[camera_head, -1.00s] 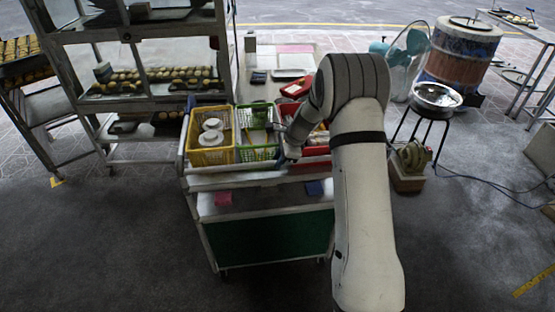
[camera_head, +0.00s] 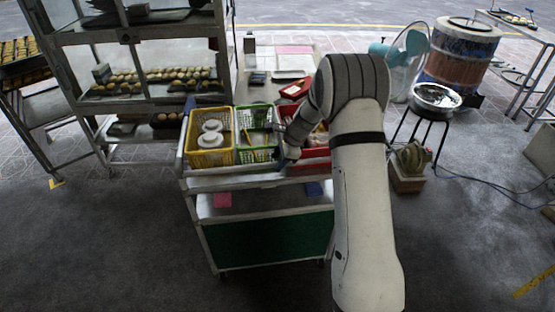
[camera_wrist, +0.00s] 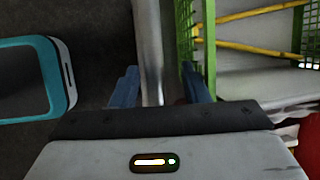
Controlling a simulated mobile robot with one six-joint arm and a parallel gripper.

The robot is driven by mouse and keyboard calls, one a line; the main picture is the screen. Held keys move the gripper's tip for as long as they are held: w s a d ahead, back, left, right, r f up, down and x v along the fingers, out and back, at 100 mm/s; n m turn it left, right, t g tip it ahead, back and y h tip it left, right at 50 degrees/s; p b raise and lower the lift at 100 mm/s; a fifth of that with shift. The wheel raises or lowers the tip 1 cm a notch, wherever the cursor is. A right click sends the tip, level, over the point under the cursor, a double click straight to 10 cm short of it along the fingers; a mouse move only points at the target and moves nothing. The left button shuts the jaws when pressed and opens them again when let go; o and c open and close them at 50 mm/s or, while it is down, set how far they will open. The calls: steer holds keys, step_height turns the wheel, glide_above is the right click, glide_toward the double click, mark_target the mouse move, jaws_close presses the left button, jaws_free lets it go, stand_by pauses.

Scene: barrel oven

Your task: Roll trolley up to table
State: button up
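The trolley (camera_head: 265,240) is a grey metal cart with a green lower panel, in the middle of the head view. A yellow basket (camera_head: 209,157), a green basket (camera_head: 257,153) and a red basket (camera_head: 318,160) stand on its top. Behind it is the table (camera_head: 262,92), a pale top with trays on it; the trolley's back hides its near part. My gripper (camera_wrist: 160,78) is at the trolley's front edge. In the wrist view its blue fingers are apart, with a metal rail (camera_wrist: 149,40) between them. The rail is nearer the left finger; a gap shows at the right finger.
A glass-sided cabinet with buns (camera_head: 155,80) stands at the left, close to the trolley. A fan (camera_head: 405,55), a barrel oven (camera_head: 462,55), a bowl on a stand (camera_head: 437,97) and a blower (camera_head: 410,165) are at the right. The near floor is clear.

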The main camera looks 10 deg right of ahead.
steer(key=v, duration=0.8)
steer(key=shift+f, duration=0.15)
